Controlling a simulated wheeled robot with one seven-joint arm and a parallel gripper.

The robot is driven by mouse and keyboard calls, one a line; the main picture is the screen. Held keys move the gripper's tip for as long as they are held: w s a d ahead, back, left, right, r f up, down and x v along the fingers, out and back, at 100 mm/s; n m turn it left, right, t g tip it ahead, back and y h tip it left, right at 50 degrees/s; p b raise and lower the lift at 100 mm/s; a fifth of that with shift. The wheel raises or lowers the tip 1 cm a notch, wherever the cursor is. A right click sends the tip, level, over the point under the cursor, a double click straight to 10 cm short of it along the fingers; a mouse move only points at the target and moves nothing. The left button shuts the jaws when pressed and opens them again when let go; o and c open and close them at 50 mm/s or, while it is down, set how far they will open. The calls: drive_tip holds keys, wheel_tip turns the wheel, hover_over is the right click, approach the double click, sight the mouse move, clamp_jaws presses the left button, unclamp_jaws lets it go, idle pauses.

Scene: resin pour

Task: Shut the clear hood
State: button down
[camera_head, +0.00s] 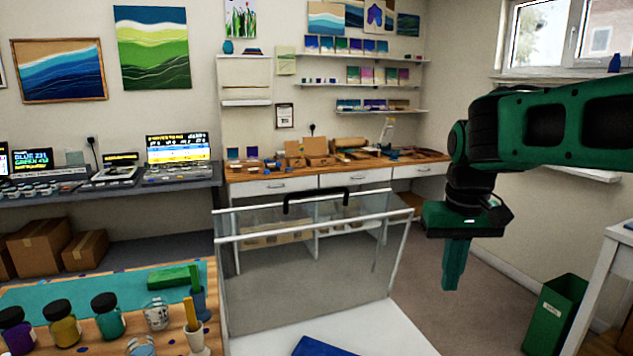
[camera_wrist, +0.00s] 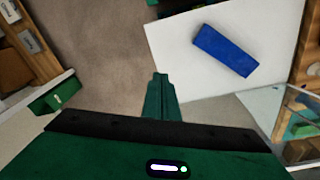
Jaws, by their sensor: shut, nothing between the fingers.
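The clear hood (camera_head: 310,290) stands raised at the far side of a white board, with light edge rails and a black handle (camera_head: 316,196) along its top. It also shows at the right edge of the wrist view (camera_wrist: 290,106). The white board (camera_head: 385,335) under it is uncovered towards me and carries a blue block (camera_head: 322,347), seen whole in the wrist view (camera_wrist: 225,50). My gripper (camera_head: 456,280) is shut and empty. It hangs pointing down to the right of the hood, apart from it. Its closed fingers show in the wrist view (camera_wrist: 160,85).
A wooden table at left holds paint jars (camera_head: 108,316), cups (camera_head: 157,313) and a green block (camera_head: 173,277). A green bin (camera_head: 553,313) stands on the floor at right beside a white table (camera_head: 605,270). Open floor lies between the hood and bin.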

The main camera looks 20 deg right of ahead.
drive_tip(key=w+a+r+n+t, duration=0.1)
drive_tip(key=w+a+r, duration=0.2)
drive_tip(key=w+r, duration=0.35)
drive_tip(key=w+a+r+n, duration=0.1)
drive_tip(key=w+a+r, duration=0.2)
drive_tip(key=w+r, duration=0.35)
wheel_tip(320, 180, up, 10)
drive_tip(key=n+t, duration=0.2)
drive_tip(key=n, duration=0.1)
hover_over(316, 208)
drive_tip(key=shift+y, duration=0.3)
drive_tip(key=x, duration=1)
drive_tip(key=shift+w+f, duration=0.2)
drive_tip(key=shift+w, duration=0.25)
drive_tip(key=s, duration=0.2)
drive_tip(key=shift+s+r, duration=0.3)
drive_tip(key=shift+s, duration=0.75)
